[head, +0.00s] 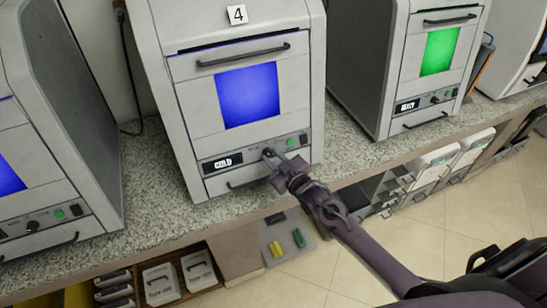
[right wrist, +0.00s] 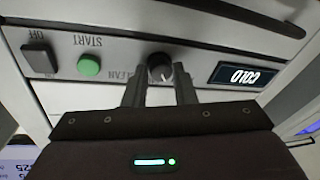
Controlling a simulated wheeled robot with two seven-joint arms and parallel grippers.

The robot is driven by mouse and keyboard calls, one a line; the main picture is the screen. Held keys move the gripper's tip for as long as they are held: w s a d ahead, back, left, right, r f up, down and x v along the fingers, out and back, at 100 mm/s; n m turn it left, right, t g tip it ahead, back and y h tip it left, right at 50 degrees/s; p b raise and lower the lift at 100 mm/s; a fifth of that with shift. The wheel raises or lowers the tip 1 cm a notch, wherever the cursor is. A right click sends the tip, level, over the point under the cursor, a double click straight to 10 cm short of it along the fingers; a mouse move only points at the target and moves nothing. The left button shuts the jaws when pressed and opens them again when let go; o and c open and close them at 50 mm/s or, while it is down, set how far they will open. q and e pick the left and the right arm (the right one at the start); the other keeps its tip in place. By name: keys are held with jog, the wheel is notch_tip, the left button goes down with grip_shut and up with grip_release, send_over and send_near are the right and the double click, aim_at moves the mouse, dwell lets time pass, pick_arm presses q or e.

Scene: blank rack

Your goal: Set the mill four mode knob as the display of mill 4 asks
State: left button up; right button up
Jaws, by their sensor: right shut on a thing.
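Mill 4 (head: 185,100) is the light grey machine under the "4" tag, with a lit blue window (head: 247,95). Its small display (head: 222,163) reads COLD; it shows upside down in the right wrist view (right wrist: 241,76). The dark round mode knob (right wrist: 160,68) is on the front panel beside the display, partly hidden by my fingers. My right gripper (head: 272,157) is at the panel with its fingers on either side of the knob, shut on it, as the right wrist view shows (right wrist: 160,82). The knob's exact pointing is hard to read. My left gripper is not in view.
A green START button (right wrist: 89,65) and a dark OFF switch (right wrist: 40,58) are on the same panel. A mill with a green window (head: 439,51) stands right, another blue-windowed one (head: 8,178) left. All stand on a speckled counter (head: 160,185); shelves with bins are below.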

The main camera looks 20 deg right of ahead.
jog(key=n+g, duration=0.1)
jog(key=n, duration=0.4)
jog(key=shift+r+p, duration=0.15)
jog(key=shift+p, duration=0.25)
jog(key=shift+n, duration=0.4)
jog(key=o, duration=1)
jog(key=shift+s, duration=0.1)
jog(key=shift+s+d, duration=0.2)
jog(key=shift+s, duration=0.1)
jog(key=b+v, duration=0.1)
jog(key=v, duration=0.6)
jog(key=shift+r, duration=0.1)
